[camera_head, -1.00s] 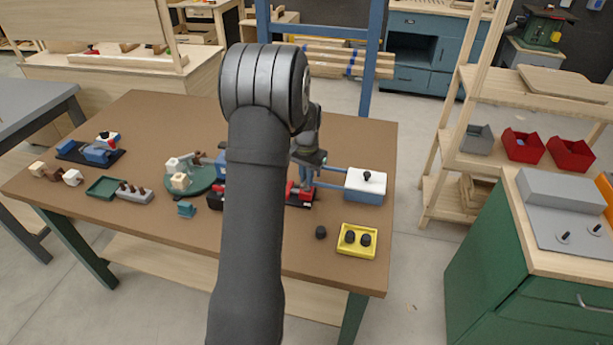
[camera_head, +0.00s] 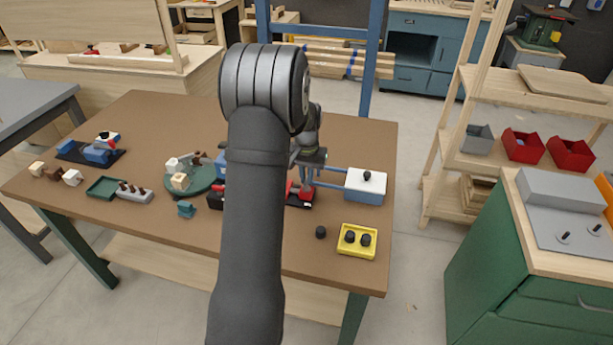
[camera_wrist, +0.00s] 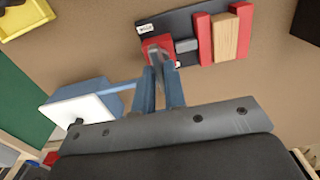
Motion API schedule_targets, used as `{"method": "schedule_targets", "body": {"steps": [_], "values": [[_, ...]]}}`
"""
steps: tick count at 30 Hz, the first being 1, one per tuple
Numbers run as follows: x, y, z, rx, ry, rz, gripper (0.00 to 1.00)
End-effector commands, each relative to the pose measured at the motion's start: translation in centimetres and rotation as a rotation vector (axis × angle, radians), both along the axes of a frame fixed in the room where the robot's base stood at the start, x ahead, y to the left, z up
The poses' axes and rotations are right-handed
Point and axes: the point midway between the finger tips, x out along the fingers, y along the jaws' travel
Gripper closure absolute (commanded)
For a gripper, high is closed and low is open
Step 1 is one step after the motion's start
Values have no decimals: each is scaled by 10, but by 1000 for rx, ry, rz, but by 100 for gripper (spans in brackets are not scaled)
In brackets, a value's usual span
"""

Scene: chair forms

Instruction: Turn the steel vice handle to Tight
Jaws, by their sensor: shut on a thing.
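The vice is a black base (camera_wrist: 207,14) with red jaws (camera_wrist: 203,40), a pale wooden block (camera_wrist: 231,36) between two of them, and a red end block (camera_wrist: 157,44). It shows in the wrist view at the top; in the head view my arm partly hides it, leaving a red end (camera_head: 305,193) visible. My gripper (camera_wrist: 158,72) is shut on the steel handle (camera_wrist: 156,56) in front of the red end block. The fingers hide much of the handle. A small white label (camera_wrist: 145,29) lies beside the end block; its print is too small to read surely.
A white-topped blue box (camera_head: 366,184) with blue bars stands right of the vice. A yellow tray (camera_head: 357,241) with dark knobs and a small black piece (camera_head: 321,232) are in front. A green turntable (camera_head: 199,180) lies left.

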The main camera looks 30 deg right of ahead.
Motion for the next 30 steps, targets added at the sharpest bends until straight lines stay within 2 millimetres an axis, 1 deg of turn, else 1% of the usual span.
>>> {"method": "schedule_targets", "body": {"steps": [1,4,13,17,20,30], "values": [[0,-1,1,-2,-2,0,87],[0,0,1,-1,-1,-1,68],[0,0,1,-1,-1,-1,67],[1,-1,12,-3,-4,-1,67],[1,-1,29,-4,-5,-1,67],[1,-1,112,-4,-6,-1,67]]}}
